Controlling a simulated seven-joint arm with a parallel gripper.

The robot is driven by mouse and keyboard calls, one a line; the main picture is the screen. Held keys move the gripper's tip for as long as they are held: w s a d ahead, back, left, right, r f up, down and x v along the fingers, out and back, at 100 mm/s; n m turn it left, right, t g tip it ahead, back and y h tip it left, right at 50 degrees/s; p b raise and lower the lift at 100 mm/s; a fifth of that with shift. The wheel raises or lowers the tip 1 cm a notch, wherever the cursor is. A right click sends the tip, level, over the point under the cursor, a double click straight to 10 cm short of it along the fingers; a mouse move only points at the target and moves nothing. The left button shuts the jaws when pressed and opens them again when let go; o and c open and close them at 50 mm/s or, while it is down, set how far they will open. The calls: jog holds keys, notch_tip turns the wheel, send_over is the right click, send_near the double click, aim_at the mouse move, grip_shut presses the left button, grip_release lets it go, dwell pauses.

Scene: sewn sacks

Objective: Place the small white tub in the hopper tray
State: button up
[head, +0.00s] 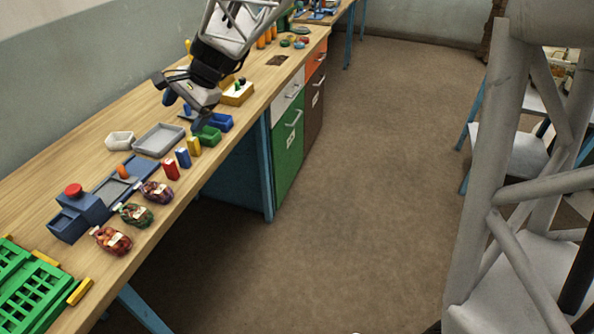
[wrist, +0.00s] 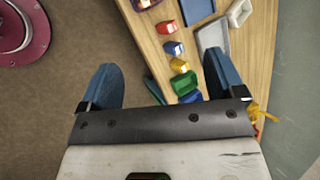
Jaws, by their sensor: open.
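The small white tub (head: 120,140) sits upright on the wooden bench at the wall side, left of a shallow grey tray (head: 159,139). The tub also shows at the top right of the wrist view (wrist: 239,12), beside the grey tray (wrist: 212,36). A blue device (head: 90,207) with a red knob and a grey plate stands nearer the front; I cannot tell which tray is the hopper tray. My gripper (head: 187,108) is open above the bench, to the right of the tub and apart from it. Its two blue fingers (wrist: 163,80) have nothing held between them.
Red, blue and yellow small packs (head: 183,158) line the bench edge beside the grey tray. Green and blue bins (head: 207,135) are below my gripper. Several netted sacks (head: 135,214) lie near the edge. Green crates (head: 28,285) are at the lower left.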

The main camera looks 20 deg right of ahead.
jog(key=s+d+n+h, duration=0.2)
jog(key=s+d+n, duration=0.1)
jog(key=s, duration=0.8)
jog(key=s+d+n+h, duration=0.2)
jog(key=s+d+n, duration=0.2)
jog(key=s, duration=0.6)
jog(key=s+d+n+h, duration=0.3)
jog(key=s+d, duration=0.3)
jog(key=s, duration=0.5)
jog(key=shift+s+d+f, duration=0.3)
jog(key=shift+d+f, duration=0.05)
jog(key=shift+f, duration=0.1)
jog(key=shift+o, duration=0.4)
